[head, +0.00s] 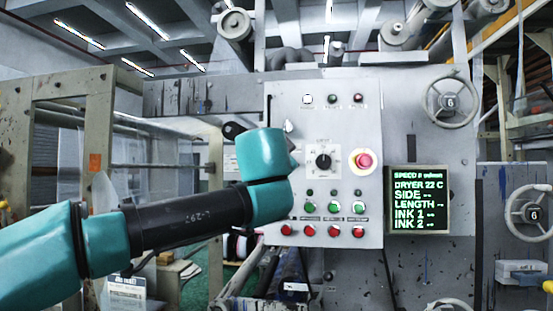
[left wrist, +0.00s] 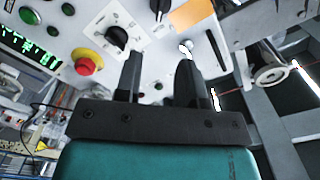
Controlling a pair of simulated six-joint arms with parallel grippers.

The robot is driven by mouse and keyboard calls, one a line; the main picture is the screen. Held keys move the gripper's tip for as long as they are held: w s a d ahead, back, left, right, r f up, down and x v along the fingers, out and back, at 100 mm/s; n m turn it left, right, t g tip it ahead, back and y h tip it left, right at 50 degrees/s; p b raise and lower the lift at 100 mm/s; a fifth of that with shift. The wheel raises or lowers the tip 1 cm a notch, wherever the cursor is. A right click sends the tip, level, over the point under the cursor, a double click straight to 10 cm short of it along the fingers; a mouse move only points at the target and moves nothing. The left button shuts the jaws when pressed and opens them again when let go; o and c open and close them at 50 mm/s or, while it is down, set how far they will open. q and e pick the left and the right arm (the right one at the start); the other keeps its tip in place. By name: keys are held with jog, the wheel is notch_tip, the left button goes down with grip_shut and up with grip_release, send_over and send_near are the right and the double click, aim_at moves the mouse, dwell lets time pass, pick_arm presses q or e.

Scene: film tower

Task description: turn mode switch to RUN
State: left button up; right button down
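A black rotary knob (head: 323,161) on a white dial plate sits in the middle of the grey control panel. It also shows in the left wrist view (left wrist: 117,37). The dial print is too small to read. A second black knob (left wrist: 160,6) shows at the top edge of the left wrist view, beside a tan plate (left wrist: 191,13). I cannot tell which knob is the mode switch. My left gripper (left wrist: 160,62) is open and empty in front of the panel, with its fingers apart. My teal wrist hides the gripper and part of the panel in the head view. My right gripper is not in view.
A red emergency button (head: 363,160) sits right of the dial. Rows of green buttons (head: 334,207) and red buttons (head: 334,231) lie below it. A silver switch (left wrist: 186,47) is near one fingertip. A green-text display (head: 418,199) stands right of the panel.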

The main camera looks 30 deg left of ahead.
pick_arm(q)
jog(key=v, duration=0.4)
jog(key=shift+w, duration=0.1)
dwell(0.3)
jog(key=w+d+f+m+g+h, duration=0.2)
jog(key=w+d+f+h, duration=0.15)
jog(key=w+f, duration=0.65)
jog(key=w+d+f+g+h, duration=0.1)
jog(key=d+f+g+h, duration=0.15)
jog(key=f, duration=1.05)
jog(key=w+d+f+g+h, duration=0.1)
jog(key=w+d+f+g, duration=0.15)
jog(key=f, duration=1.15)
jog(key=d+f+g+h, duration=0.1)
jog(key=d+f+g, duration=0.15)
jog(key=f, duration=1.05)
jog(key=s+d+f+n+g+h, duration=0.15)
jog(key=s+f, duration=0.25)
jog(key=f, duration=0.8)
jog(key=s+f+n+g+h, duration=0.15)
jog(key=s+f, duration=0.25)
jog(key=f, duration=0.7)
jog(key=s+a+f+n+g, duration=0.1)
jog(key=s+f+n+g, duration=0.2)
jog(key=s+f, duration=1.5)
jog(key=shift+s+a+n, duration=0.4)
jog(key=shift+s+n, duration=0.55)
jog(key=shift+n, duration=0.25)
